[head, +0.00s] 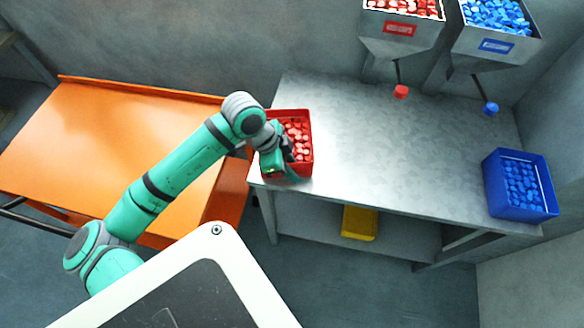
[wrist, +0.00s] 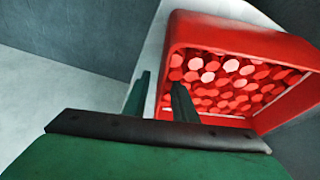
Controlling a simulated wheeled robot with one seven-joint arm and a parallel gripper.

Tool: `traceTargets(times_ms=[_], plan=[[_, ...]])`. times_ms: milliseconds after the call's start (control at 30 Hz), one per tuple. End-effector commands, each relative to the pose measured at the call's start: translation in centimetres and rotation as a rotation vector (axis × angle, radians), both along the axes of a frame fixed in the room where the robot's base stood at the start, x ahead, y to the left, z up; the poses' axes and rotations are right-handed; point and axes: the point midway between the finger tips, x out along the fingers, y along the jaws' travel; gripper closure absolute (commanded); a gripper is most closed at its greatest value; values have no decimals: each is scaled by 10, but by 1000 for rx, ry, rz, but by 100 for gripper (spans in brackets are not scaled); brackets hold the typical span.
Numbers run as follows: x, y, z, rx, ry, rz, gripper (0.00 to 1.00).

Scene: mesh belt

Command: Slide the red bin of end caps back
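The red bin (head: 309,145) of red end caps stands on the grey metal table near its front left corner. My gripper (head: 291,168) is at the bin's near end and hides part of its left side. In the wrist view the red bin (wrist: 225,32) fills the right side, with red and pinkish caps inside. My gripper's two dark fingers (wrist: 163,97) are spread apart there, one on each side of the bin's wall. A pale gap shows between the left finger and that wall, so the grip looks open. The fingertips' exact contact is hidden.
A blue bin (head: 521,188) of blue caps stands at the table's right end. Red and blue hoppers (head: 402,30) hang over the back, with a red cap (head: 401,91) and a blue cap (head: 490,108) below. The middle of the table (head: 400,150) is clear. An orange table (head: 100,140) stands left.

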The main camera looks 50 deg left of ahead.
Motion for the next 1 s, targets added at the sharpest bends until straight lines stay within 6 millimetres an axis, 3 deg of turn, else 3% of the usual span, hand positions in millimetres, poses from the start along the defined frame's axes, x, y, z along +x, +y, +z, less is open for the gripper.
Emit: traceTargets(times_ms=[600, 1000], plan=[[-28, 20, 88, 2, 1, -4, 75], [-34, 24, 98, 0, 1, 3, 75]])
